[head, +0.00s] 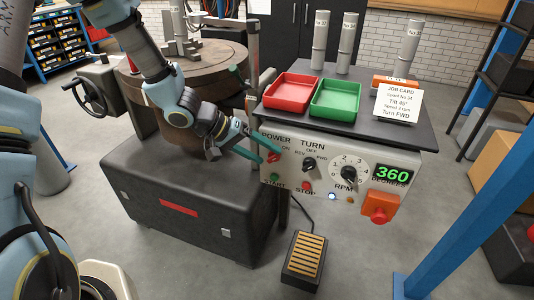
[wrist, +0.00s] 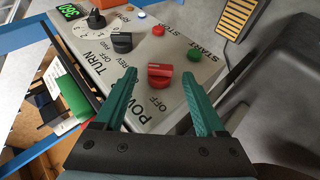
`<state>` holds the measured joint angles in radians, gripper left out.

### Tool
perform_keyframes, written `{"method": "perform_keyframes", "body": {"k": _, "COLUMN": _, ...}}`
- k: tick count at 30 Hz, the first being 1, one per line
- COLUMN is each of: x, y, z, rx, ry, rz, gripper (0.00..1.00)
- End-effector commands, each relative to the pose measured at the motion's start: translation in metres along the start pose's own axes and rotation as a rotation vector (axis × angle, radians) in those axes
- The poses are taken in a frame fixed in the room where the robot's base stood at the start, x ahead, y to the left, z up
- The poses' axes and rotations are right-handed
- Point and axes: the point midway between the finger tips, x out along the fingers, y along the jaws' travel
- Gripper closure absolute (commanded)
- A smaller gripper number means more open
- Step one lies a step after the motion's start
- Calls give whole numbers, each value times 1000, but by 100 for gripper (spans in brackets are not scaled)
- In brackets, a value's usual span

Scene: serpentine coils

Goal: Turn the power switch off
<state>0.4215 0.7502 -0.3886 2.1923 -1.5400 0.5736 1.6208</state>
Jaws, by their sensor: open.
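The power switch is a red knob (wrist: 160,76) on the light grey control panel (head: 330,185), with "OFF" lettered beside it in the wrist view. It also shows in the head view, partly behind the fingers, as a red knob (head: 273,157) near "ON". Which way it points is hard to tell. My gripper (head: 266,152) is at the panel's left end. In the wrist view its teal fingers are spread and empty, with the red knob between the tips. Contact with the knob cannot be told.
Close by are the green START button (wrist: 194,54), red STOP button (wrist: 158,31) and black TURN knob (wrist: 122,42). The RPM dial (head: 348,174), the display reading 360 (head: 391,174) and an orange-housed red button (head: 379,208) lie right. A foot pedal (head: 305,258) is on the floor.

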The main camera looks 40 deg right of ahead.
Motion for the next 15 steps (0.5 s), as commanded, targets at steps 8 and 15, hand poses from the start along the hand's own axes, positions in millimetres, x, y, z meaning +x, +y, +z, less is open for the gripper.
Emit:
{"method": "perform_keyframes", "body": {"k": 8, "x": 17, "y": 0, "z": 0, "rx": 0, "ry": 0, "rz": -1, "gripper": 28}}
{"method": "perform_keyframes", "body": {"k": 15, "x": 17, "y": 0, "z": 0, "rx": 0, "ry": 0, "rz": -1, "gripper": 30}}
